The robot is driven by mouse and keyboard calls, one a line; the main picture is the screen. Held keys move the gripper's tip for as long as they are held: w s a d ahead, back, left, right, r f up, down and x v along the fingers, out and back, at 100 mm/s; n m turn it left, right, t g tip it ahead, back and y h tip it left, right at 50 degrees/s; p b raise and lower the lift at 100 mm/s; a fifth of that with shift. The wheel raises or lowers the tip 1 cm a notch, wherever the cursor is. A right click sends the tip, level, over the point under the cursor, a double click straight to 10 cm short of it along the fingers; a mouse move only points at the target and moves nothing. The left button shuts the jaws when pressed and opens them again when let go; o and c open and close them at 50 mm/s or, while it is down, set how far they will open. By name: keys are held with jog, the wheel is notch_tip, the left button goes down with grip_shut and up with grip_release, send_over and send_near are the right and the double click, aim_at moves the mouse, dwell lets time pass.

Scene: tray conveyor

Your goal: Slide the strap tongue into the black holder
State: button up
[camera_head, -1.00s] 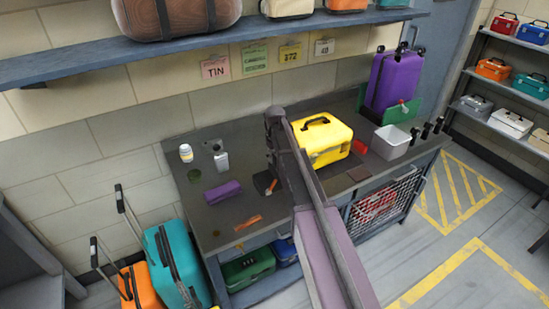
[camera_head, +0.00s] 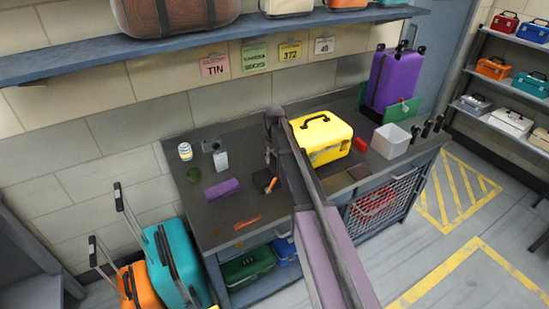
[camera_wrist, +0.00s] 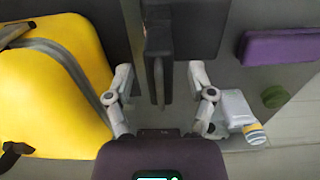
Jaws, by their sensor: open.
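My gripper (camera_wrist: 160,82) is open, its two grey fingers spread apart, above the workbench. In the wrist view a dark block (camera_wrist: 195,30) with a thin dark upright part shows between and beyond the fingers. I cannot tell whether it is the black holder or whether a finger touches it. In the head view a small black piece (camera_head: 262,180) with an orange part lies on the bench just left of my arm. The yellow case (camera_head: 322,138) stands right of my arm; in the wrist view a grey band crosses it. I cannot make out the strap tongue for certain.
A purple roll (camera_head: 222,189), a white bottle (camera_head: 221,161), a jar (camera_head: 185,151) and an orange strip (camera_head: 247,222) lie left of my arm. A white bin (camera_head: 391,141) and a purple suitcase (camera_head: 393,80) stand right.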

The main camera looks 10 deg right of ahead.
jog(key=shift+r, duration=0.2)
notch_tip(320, 180, up, 10)
jog(key=p, duration=1.1)
jog(key=shift+r, duration=0.25)
dwell(0.8)
jog(key=s+f+m+b, duration=0.1)
jog(key=s+m+b, duration=0.1)
jog(key=s, duration=2.7)
jog(key=shift+a+f+m, duration=0.35)
jog(key=shift+a+m, duration=0.05)
jog(key=shift+m, duration=0.3)
